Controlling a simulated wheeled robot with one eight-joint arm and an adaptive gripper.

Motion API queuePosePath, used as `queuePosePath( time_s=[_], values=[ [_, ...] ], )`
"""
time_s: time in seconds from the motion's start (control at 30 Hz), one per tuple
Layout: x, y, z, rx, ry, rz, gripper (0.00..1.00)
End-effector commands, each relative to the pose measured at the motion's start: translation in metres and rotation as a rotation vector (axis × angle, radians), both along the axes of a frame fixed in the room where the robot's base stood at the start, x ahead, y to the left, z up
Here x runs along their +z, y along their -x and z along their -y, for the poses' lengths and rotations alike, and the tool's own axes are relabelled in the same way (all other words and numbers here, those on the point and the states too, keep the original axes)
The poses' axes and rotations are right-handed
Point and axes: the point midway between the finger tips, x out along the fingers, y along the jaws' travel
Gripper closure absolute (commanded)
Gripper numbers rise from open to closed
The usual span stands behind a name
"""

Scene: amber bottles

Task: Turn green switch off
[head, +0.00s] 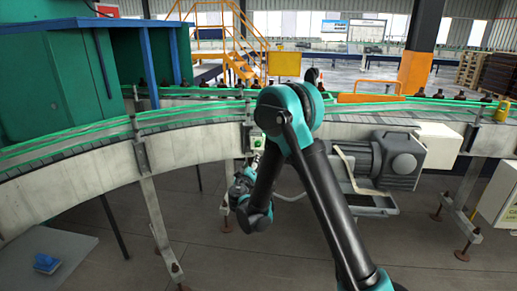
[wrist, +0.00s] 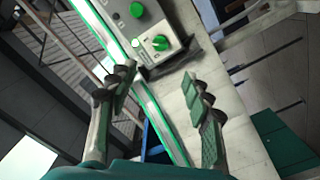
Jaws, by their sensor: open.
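The green switch (wrist: 161,43) is a green rotary knob on a small pale control box, in the upper middle of the wrist view. A round green part (wrist: 137,10) sits on a grey panel just above it. In the head view a small pale box with green on it (head: 258,142) shows beside my arm; the knob's setting is too small to tell there. My gripper (wrist: 160,80) is open and empty, with its two ridged fingers apart below the knob in the wrist view and not touching it. In the head view its fingers cannot be made out.
A curved conveyor (head: 75,160) with green rails and dark bottles runs behind my arm. A grey motor (head: 385,160) stands right of my arm, by a white box (head: 437,145). A metal support leg (head: 155,210) stands at left. Open floor lies in front.

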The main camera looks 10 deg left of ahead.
Motion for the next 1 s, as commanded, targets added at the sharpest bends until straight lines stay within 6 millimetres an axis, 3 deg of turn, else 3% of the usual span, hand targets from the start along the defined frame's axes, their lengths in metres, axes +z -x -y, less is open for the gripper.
queuePosePath(
  time_s=[0.6,0.8,1.0],
  values=[
    [0.0,-0.121,0.006,-0.003,0.0,-0.001,0.5],
    [0.0,-0.146,0.006,-0.002,0.0,-0.002,0.5],
    [0.0,-0.155,0.006,-0.001,0.0,-0.001,0.5]
  ],
)
